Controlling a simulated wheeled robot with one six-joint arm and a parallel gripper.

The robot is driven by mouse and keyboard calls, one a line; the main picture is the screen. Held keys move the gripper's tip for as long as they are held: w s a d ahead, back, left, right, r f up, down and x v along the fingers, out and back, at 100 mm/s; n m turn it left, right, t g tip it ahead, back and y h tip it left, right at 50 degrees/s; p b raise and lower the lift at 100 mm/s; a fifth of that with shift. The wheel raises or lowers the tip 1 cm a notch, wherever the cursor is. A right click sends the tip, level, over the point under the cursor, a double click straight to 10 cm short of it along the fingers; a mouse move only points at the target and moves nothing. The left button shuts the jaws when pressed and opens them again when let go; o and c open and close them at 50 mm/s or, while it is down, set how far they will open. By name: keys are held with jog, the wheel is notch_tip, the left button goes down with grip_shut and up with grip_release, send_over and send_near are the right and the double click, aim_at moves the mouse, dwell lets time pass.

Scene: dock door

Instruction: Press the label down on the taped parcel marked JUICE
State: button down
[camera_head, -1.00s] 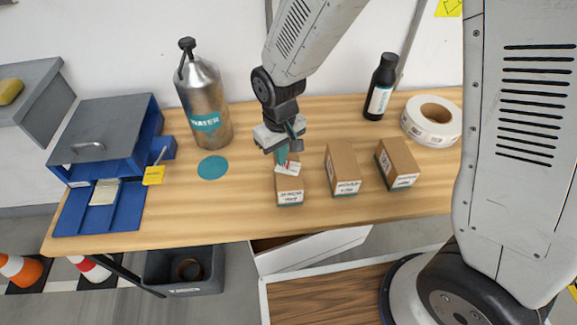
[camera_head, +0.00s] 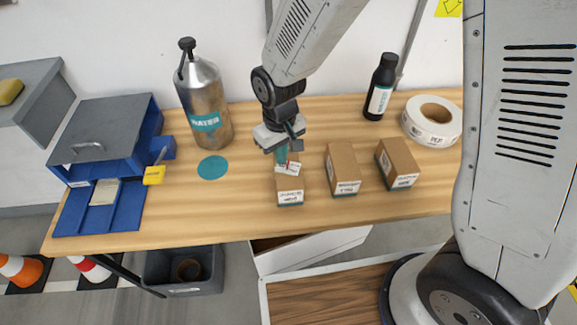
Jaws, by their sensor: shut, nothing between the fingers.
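Three small brown parcels stand in a row on the wooden bench: a left parcel (camera_head: 290,186), a middle parcel (camera_head: 343,168) and a right parcel (camera_head: 398,163). Each has a white printed label on its front; the print is too small for me to tell which says JUICE. A white label with red marks (camera_head: 288,168) lies on top of the left parcel. My gripper (camera_head: 283,161) points down over that parcel, its teal fingertips shut at the label with nothing held. I cannot tell whether the tips touch it.
A metal WATER bottle (camera_head: 205,105) and a teal disc (camera_head: 212,167) are to the left. A blue box with a grey lid (camera_head: 103,140) stands at the far left. A dark bottle (camera_head: 380,88) and a label roll (camera_head: 432,121) stand at the back right. The bench front (camera_head: 220,222) is clear.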

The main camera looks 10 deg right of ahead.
aim_at(293, 177)
jog(key=shift+f, duration=0.85)
dwell(0.4)
dwell(0.4)
jog(key=shift+r, duration=3.55)
jog(key=s+d+r+m+t, duration=0.1)
jog(key=s+d+r+m, duration=0.4)
jog(key=s+d+r, duration=1.4)
jog(key=shift+s+d+m, duration=0.25)
jog(key=shift+d+m, duration=0.05)
jog(key=shift+d, duration=0.55)
